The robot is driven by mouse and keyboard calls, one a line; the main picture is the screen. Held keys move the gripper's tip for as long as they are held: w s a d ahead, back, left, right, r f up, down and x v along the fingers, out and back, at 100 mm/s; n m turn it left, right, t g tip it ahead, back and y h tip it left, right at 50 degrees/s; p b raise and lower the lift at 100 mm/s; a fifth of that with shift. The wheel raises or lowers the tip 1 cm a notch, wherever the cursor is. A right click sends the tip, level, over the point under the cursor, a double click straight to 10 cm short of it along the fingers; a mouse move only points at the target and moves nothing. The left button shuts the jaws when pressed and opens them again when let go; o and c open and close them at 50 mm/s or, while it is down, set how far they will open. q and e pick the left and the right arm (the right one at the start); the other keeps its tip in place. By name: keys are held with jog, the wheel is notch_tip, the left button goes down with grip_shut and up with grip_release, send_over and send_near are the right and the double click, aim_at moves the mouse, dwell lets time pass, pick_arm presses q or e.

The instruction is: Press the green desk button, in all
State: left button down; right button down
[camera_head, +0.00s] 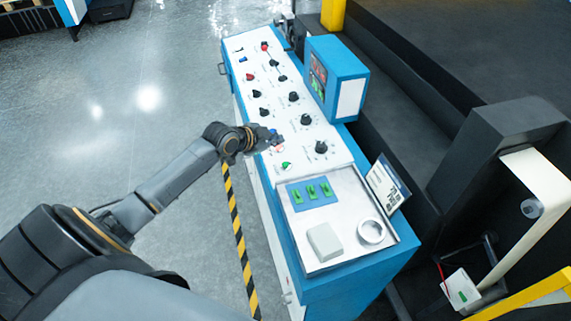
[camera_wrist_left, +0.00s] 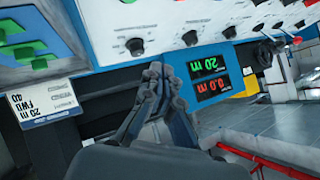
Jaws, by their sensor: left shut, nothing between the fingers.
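The green desk button (camera_head: 286,165) is a small round green cap on the white top of the blue control desk (camera_head: 330,158), just above the tray part. My left gripper (camera_head: 275,140) is shut and empty over the desk top, a little farther up the panel than the green button. A pale reddish button beside its fingertips is partly hidden. In the left wrist view the shut fingers (camera_wrist_left: 155,72) point at the desk, and a bit of green (camera_wrist_left: 128,1) shows at the top edge. I cannot tell whether the fingertips touch anything. My right gripper is not in view.
Several black knobs (camera_head: 306,120) stand on the panel. A blue display box (camera_head: 336,78) rises at the desk's far right side. The near tray holds a blue plate with green switches (camera_head: 311,191), a white box (camera_head: 324,242) and a tape roll (camera_head: 371,231).

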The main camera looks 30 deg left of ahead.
aim_at(286, 165)
pick_arm(q)
jog(key=f+b, duration=0.4)
jog(key=f, duration=0.1)
jog(key=w+f+b, duration=0.1)
jog(key=f+b, duration=0.2)
jog(key=shift+w+d, duration=0.1)
jog(key=shift+d, duration=0.3)
jog(key=shift+f, duration=0.35)
jog(key=shift+d, duration=0.1)
dwell(0.6)
jog(key=shift+w+f+b, duration=0.1)
jog(key=shift+f+b, duration=0.25)
jog(key=shift+f, duration=0.05)
